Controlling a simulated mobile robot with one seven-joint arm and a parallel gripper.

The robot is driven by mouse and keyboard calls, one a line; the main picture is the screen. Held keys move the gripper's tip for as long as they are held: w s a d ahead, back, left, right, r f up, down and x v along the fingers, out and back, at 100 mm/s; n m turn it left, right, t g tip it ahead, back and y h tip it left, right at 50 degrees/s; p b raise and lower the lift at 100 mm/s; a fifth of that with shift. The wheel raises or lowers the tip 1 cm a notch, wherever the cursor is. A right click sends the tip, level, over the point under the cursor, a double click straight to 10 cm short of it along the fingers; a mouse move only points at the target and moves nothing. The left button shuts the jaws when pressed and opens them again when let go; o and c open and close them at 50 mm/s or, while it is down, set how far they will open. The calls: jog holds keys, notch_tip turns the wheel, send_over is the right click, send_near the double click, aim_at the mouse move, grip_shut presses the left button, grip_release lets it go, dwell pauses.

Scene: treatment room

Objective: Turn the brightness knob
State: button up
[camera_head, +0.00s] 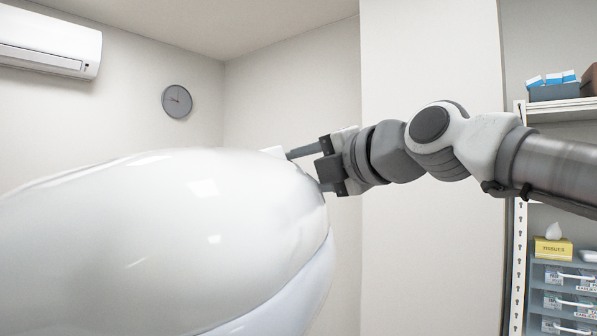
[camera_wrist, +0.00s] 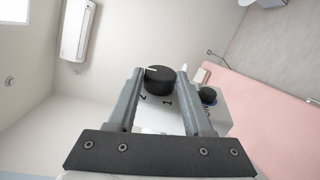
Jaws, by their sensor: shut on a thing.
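A black round knob (camera_wrist: 158,85) with a white pointer line shows in the wrist view, on a pale panel with small dark markings. My gripper (camera_wrist: 160,76) is shut on this knob, one finger at each side. The white line points toward the left finger. A second black knob (camera_wrist: 207,96) sits to the right, outside the fingers. Whether either is labelled for brightness cannot be read. In the head view my gripper (camera_head: 305,168) reaches in from the right; a large white rounded body hides its lower fingertip and the knobs.
The glossy white rounded body (camera_head: 160,240) fills the lower left of the head view. A shelf unit (camera_head: 560,106) with drawers and a tissue box (camera_head: 553,248) stands at the right. A pink surface (camera_wrist: 265,115) lies right in the wrist view.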

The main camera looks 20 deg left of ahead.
grip_shut()
jog(key=shift+r+p, duration=0.25)
jog(key=shift+p, duration=0.25)
